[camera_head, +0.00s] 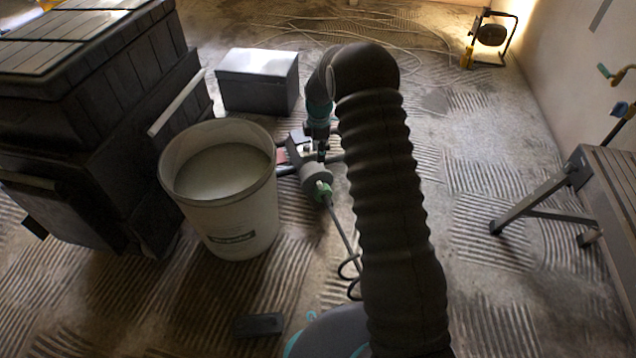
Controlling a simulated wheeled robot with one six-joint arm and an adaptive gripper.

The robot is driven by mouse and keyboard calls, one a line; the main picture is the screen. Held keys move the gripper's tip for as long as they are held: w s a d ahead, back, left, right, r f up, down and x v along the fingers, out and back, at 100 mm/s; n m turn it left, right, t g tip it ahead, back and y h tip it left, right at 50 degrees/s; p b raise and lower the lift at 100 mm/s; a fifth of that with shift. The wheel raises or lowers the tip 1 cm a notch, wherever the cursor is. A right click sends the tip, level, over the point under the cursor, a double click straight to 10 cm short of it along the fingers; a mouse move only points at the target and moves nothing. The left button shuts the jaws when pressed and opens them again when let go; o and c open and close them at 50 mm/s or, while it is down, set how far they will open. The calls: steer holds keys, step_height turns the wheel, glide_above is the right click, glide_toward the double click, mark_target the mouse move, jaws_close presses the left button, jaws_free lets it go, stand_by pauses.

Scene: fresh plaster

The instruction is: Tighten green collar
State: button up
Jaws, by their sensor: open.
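A grey device (315,178) with a small green collar (322,192) at its lower end sits near the middle of the view, just right of the white bucket. A thin grey rod or hose runs from the collar down and to the right. My gripper (320,154) points down at the end of my arm, just above the collar in the picture. It is open. It is small and dark here, so its fingers and any contact with the device are hard to make out.
A white bucket (243,222) of pale liquid stands close on the left. Dark stacked cases (95,150) are farther left, a grey box (262,96) behind. A work lamp (490,36) and loose cable lie at the back. A bench (608,172) stands right; floor before it is clear.

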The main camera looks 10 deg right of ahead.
mark_target(318, 182)
steer(key=shift+n, duration=0.4)
steer(key=f, duration=1.1)
steer(key=f+b, duration=0.1)
steer(key=f, duration=0.5)
steer(key=shift+w, duration=0.35)
steer(key=shift+r, duration=0.1)
jaws_close()
